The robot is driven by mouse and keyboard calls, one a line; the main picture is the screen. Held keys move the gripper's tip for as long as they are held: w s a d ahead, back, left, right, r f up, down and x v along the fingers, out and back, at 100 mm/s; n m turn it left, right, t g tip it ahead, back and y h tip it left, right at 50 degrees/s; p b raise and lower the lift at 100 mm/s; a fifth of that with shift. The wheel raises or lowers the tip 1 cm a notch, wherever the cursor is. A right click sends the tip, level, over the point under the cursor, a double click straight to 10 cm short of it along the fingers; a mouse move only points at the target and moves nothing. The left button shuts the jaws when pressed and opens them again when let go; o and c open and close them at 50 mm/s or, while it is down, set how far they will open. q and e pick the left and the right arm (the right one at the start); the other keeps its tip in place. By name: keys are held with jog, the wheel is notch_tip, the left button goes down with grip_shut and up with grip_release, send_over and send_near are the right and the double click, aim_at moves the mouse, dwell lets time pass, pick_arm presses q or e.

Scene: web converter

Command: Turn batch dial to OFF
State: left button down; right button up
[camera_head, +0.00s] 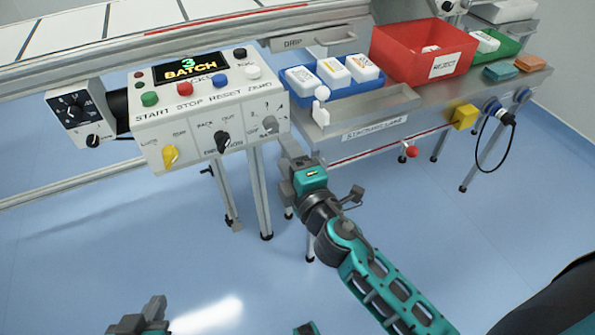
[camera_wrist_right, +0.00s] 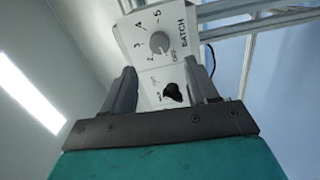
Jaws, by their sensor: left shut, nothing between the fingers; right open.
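The batch dial is a grey round knob (camera_head: 269,124) at the right end of the white control panel (camera_head: 222,95). In the right wrist view the dial (camera_wrist_right: 160,42) has numbers and OFF around it, with BATCH printed beside it. I cannot tell for certain which mark its pointer faces. The panel's display (camera_head: 192,67) reads 3 BATCH PACKS. My right gripper (camera_head: 287,153) is open and empty, just below and right of the dial, apart from it; its fingers (camera_wrist_right: 161,80) point toward the panel. My left gripper (camera_head: 147,311) is shut and empty, low at the left, far from the panel.
A black knob (camera_head: 222,142) and a yellow knob (camera_head: 170,156) sit left of the dial. Coloured buttons (camera_head: 185,89) line the panel top. The stacking-lane table (camera_head: 365,126) stands close right, with a blue tray (camera_head: 297,83) and red bin (camera_head: 398,57).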

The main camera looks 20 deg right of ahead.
pick_arm(q)
jog(key=shift+w+d+f+b, duration=0.1)
jog(key=shift+f+b, duration=0.25)
pick_arm(e)
jog(key=shift+s+d, duration=0.1)
jog(key=shift+s, duration=2.25)
jog(key=shift+f, duration=0.1)
jog(key=s+f+m+g+y, duration=0.2)
jog(key=s+f+m+g, duration=0.6)
jog(key=f+m, duration=0.6)
pick_arm(q)
jog(key=s+a+r+p, duration=0.1)
jog(key=a+r+p, duration=0.2)
jog(key=r+p, duration=0.8)
jog(key=p, duration=0.5)
jog(key=shift+s+r+y, duration=0.3)
jog(key=shift+r+y, duration=0.05)
jog(key=shift+y, duration=0.05)
pick_arm(e)
notch_tip(320, 180, up, 13)
jog(key=s+d+m, duration=0.1)
jog(key=s, duration=0.2)
jog(key=shift+d+t+h, duration=0.3)
jog(key=shift+d+t, duration=0.1)
pick_arm(q)
jog(key=shift+a, duration=0.1)
pick_arm(e)
jog(key=shift+f, duration=0.1)
